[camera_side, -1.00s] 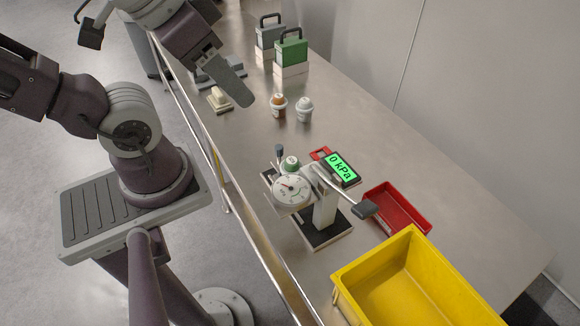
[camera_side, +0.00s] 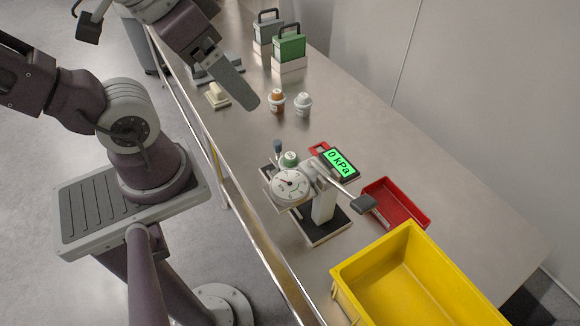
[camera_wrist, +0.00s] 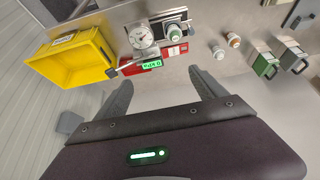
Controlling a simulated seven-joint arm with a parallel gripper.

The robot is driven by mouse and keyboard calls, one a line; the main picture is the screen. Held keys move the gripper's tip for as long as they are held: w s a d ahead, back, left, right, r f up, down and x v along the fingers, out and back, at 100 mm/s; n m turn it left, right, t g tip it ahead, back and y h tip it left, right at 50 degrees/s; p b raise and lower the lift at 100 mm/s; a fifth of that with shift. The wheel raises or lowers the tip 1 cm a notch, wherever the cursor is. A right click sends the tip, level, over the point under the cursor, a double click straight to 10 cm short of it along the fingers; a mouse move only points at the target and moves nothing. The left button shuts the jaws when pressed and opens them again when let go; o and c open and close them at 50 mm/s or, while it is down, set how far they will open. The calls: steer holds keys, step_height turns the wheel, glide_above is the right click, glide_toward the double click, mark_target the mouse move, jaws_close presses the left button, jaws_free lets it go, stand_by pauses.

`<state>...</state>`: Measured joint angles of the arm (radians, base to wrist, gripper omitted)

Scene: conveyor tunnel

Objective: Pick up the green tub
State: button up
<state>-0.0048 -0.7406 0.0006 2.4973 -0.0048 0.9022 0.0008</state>
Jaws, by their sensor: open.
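The green tub (camera_side: 289,160) is a small cup with a green top. In the side view it stands just behind the round dial of the press (camera_side: 322,208), which hides its lower part. In the wrist view the green tub (camera_wrist: 173,34) shows beside the dial, near the top centre. My gripper (camera_side: 242,84) is open and empty, above the bench and up-left of the tub in the side view. Only one finger shows clearly there. Both fingers of my gripper (camera_wrist: 163,88) show spread apart in the wrist view, with the tub beyond them.
A brown-topped tub (camera_side: 276,101) and a white tub (camera_side: 303,104) stand near my gripper. A green case (camera_side: 289,45) and a grey case are at the back. A pressure display (camera_side: 340,164), red tray (camera_side: 398,203) and yellow bin (camera_side: 350,292) lie around the press.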

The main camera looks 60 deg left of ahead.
steer(key=w+a+f+n+g+h, duration=0.3)
steer(key=w+f+n+g+h, duration=0.1)
steer(key=w+f+n+g, duration=0.3)
steer(key=w+a+f+n+t+h, duration=0.1)
steer(key=w+a+f+n+h, duration=0.3)
steer(key=f, duration=0.3)
steer(key=w+a+f+n+t+h, duration=0.1)
steer(key=w+a+f+n+h, duration=0.15)
steer(key=a+f+n, duration=0.35)
step_height(320, 180, down, 10)
steer(key=s+a+n+t+h, duration=0.2)
steer(key=n+t+h, duration=0.1)
steer(key=n, duration=0.1)
steer(key=shift+y, duration=0.25)
steer(key=x, duration=0.4)
steer(key=r+x, duration=0.1)
steer(key=x, duration=0.1)
steer(key=shift+d+f, duration=0.2)
steer(key=shift+d, duration=0.3)
steer(key=c, duration=1.5)
